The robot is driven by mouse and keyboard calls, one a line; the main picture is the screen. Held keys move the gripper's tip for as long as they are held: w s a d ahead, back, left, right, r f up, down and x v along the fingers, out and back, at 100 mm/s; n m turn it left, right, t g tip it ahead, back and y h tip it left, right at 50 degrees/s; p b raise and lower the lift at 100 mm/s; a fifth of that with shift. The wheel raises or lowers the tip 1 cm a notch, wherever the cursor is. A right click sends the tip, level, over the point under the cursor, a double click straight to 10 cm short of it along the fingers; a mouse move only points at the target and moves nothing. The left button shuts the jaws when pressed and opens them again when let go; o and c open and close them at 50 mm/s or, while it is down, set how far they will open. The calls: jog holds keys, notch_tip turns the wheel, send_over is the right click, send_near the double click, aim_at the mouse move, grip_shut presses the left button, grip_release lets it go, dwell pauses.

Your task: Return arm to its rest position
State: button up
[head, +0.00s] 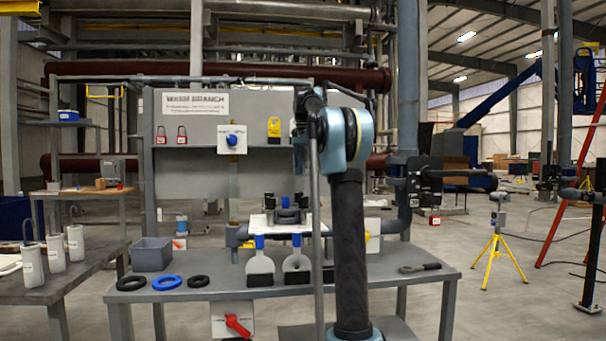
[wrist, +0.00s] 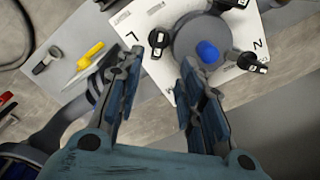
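My gripper (wrist: 161,62) is open in the wrist view, with its two fingers spread and nothing between them. Past the fingertips is a white plate (wrist: 135,22) carrying a round grey housing (wrist: 190,38) with a blue knob (wrist: 207,51) and several black clamps around it. In the head view my raised arm (head: 349,250) stands in front of the bench, bent at the top. The gripper cannot be made out clearly there. The housing (head: 288,216) shows on the bench left of my arm.
A side table at left carries white canisters (head: 76,243). A yellow tripod (head: 495,245) stands on open floor at right.

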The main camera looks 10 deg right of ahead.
jog(key=s+f+n+t, duration=0.1)
jog(key=s+f+n, duration=0.3)
jog(key=s+f, duration=1.15)
jog(key=s+f+n+t, duration=0.1)
jog(key=s+f+n, duration=0.2)
jog(key=s+f, duration=1.25)
jog(key=s+f+n, duration=0.2)
jog(key=s+f, duration=1.1)
jog(key=s, duration=0.1)
jog(key=shift+s+d, duration=0.2)
jog(key=shift+s, duration=0.05)
jog(key=shift+f, duration=0.1)
jog(key=shift+w+f, duration=0.2)
jog(key=shift+w, duration=0.25)
